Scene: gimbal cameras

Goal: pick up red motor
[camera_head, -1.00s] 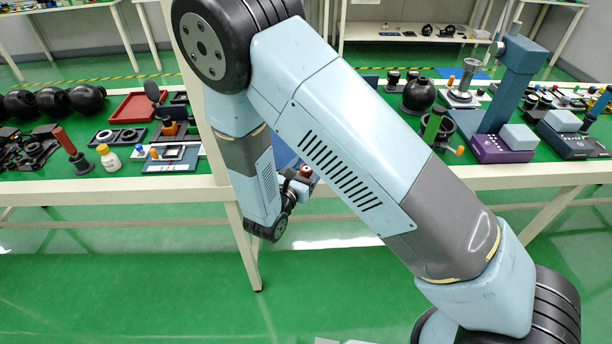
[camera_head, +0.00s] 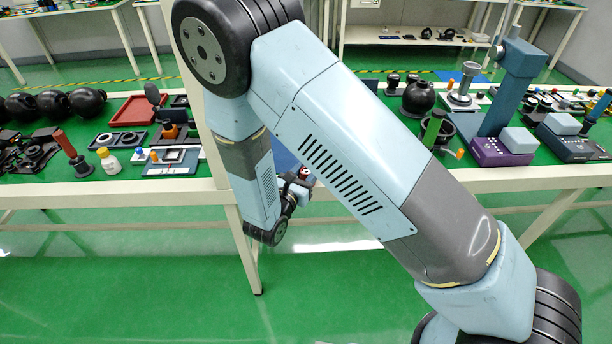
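My arm crosses the middle of the head view, and its end with my gripper (camera_head: 300,186) is beside the front edge of the table. The gripper is small and partly hidden by my own arm, so its fingers cannot be made out. A small red part (camera_head: 304,173) shows right at the gripper. I cannot tell whether it is the red motor or whether the gripper holds it. No other clear red motor shows.
The long green-topped table (camera_head: 110,190) is crowded. At left are black spheres (camera_head: 52,103), a red-handled tool (camera_head: 72,152), a yellow-capped bottle (camera_head: 109,162) and a red tray (camera_head: 135,110). At right stand a blue column (camera_head: 514,85) and a purple box (camera_head: 500,151). Green floor lies in front.

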